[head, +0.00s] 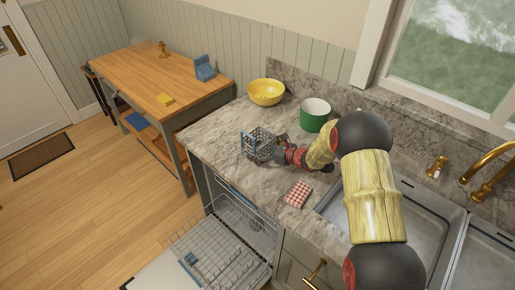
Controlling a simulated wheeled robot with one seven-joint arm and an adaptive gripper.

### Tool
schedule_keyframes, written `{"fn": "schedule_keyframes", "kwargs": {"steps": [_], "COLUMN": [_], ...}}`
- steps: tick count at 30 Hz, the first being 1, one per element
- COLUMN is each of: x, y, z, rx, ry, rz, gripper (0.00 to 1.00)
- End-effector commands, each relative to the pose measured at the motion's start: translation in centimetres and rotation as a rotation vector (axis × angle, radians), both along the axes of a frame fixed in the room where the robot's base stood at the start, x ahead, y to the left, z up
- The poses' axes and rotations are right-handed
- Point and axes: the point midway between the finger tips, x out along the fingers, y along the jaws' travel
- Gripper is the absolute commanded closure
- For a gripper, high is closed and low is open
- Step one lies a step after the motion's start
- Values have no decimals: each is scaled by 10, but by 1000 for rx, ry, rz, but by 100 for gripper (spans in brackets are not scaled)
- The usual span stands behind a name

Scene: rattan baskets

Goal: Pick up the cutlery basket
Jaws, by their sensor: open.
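The cutlery basket (262,149) is a small grey-blue open-work basket with a handle. It stands upright on the marble counter (225,143), left of the sink. My gripper (281,155) is at the basket's right side, reaching in from the right. The jaws are open and very close to the basket. I cannot tell whether they touch it, because the fingertips are small and partly hidden against it.
A yellow bowl (266,92) and a green pot (315,114) stand behind the basket. A red checked cloth (298,194) lies in front. The dishwasher rack (222,254) is pulled out below. A wooden table (150,75) is at the left.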

Motion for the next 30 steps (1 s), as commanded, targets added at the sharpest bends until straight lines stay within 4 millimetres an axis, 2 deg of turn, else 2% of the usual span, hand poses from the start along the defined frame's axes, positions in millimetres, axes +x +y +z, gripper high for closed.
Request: {"fn": "schedule_keyframes", "kwargs": {"steps": [3, 10, 30], "x": [7, 8, 8], "y": [8, 8, 8], "z": [-4, -4, -4], "rx": [1, 0, 1], "ry": [0, -1, -1], "rz": [0, -1, 0], "gripper": [0, 1, 39]}}
